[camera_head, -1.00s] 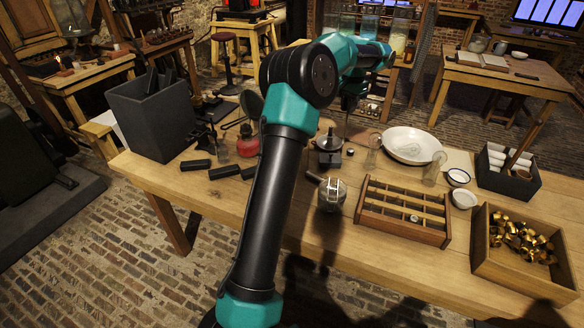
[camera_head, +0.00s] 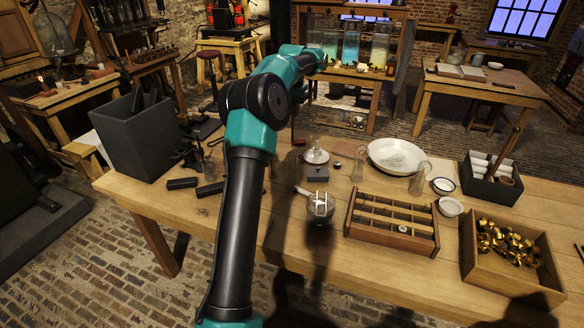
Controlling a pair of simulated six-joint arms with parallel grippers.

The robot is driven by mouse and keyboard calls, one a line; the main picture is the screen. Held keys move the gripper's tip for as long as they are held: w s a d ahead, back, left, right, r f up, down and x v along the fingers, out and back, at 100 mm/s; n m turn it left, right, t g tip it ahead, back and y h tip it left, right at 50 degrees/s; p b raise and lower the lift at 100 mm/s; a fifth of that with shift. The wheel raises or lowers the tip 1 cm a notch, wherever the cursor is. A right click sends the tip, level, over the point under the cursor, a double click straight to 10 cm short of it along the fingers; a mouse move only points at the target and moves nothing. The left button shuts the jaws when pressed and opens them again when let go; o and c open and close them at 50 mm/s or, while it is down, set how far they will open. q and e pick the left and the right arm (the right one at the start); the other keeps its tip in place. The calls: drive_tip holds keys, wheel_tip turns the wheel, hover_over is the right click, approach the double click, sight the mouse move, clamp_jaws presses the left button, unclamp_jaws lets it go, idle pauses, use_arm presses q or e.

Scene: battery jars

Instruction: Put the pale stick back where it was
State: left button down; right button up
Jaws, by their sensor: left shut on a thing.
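My left arm rises from the bottom and bends over the table, its wrist over the far edge. My left gripper (camera_head: 293,122) is small and dark there, partly hidden by my arm. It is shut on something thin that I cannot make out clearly. I cannot clearly pick out the pale stick. A faint pale mark shows in the white dish (camera_head: 380,150). Several pale rolls (camera_head: 488,163) lie in the dark box (camera_head: 479,187) at the right. My right gripper is not in view.
A box of brass pieces (camera_head: 515,275) is at the right. A grey bin (camera_head: 138,135) and dark blocks (camera_head: 182,184) are at the left. The front left tabletop is clear.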

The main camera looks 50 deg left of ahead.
use_arm(q)
wheel_tip(320, 180, down, 13)
drive_tip(key=shift+r, duration=0.2)
drive_tip(key=shift+f, duration=2.35)
drive_tip(key=c, duration=1.1)
unclamp_jaws()
wheel_tip(320, 180, up, 12)
drive_tip(key=shift+r, duration=0.15)
